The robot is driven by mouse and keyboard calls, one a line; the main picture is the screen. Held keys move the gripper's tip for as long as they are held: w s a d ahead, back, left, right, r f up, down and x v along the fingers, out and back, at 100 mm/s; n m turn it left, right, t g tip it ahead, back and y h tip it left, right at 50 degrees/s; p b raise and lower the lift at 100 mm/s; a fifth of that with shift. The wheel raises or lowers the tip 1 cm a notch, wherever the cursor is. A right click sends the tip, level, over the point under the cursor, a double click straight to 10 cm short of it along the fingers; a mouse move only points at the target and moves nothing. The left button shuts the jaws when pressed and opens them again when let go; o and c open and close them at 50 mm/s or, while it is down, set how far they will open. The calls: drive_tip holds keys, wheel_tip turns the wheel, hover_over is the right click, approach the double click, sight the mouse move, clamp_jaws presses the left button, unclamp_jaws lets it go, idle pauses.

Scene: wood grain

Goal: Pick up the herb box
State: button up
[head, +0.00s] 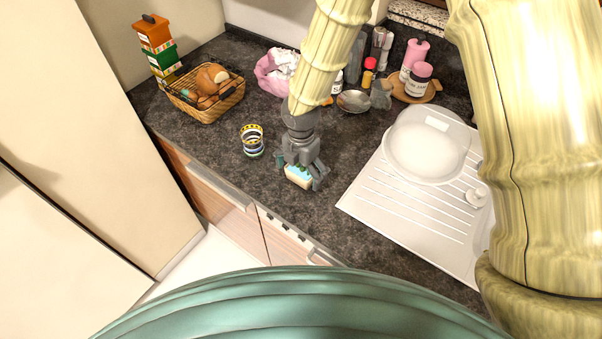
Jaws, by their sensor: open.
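A small cream box with a light blue-green top (298,176) is at my gripper, over the dark counter near its front edge; it may be the herb box, but no label is readable. My gripper (300,172) is open, pointing down, with its fingers on either side of this box. The gripper hides part of the box, and I cannot tell whether the fingers touch it. A stack of orange (153,33) and green (160,57) boxes stands at the back left corner of the counter.
A striped cup (252,140) stands left of my gripper. The white sink and drainboard (400,203) lie to the right. A pink bag (270,78), bottles and a round board with jars (428,96) line the back.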

drive_tip(key=shift+w+f, duration=0.4)
drive_tip(key=shift+w, duration=0.05)
drive_tip(key=shift+w+f, duration=0.15)
drive_tip(key=shift+w, duration=0.15)
drive_tip(key=shift+c, duration=1.2)
drive_tip(key=c, duration=0.3)
drive_tip(key=shift+s+r, duration=0.3)
drive_tip(key=shift+s, duration=0.1)
drive_tip(key=c, duration=0.7)
drive_tip(key=shift+w+f, duration=0.1)
drive_tip(key=shift+w, duration=0.15)
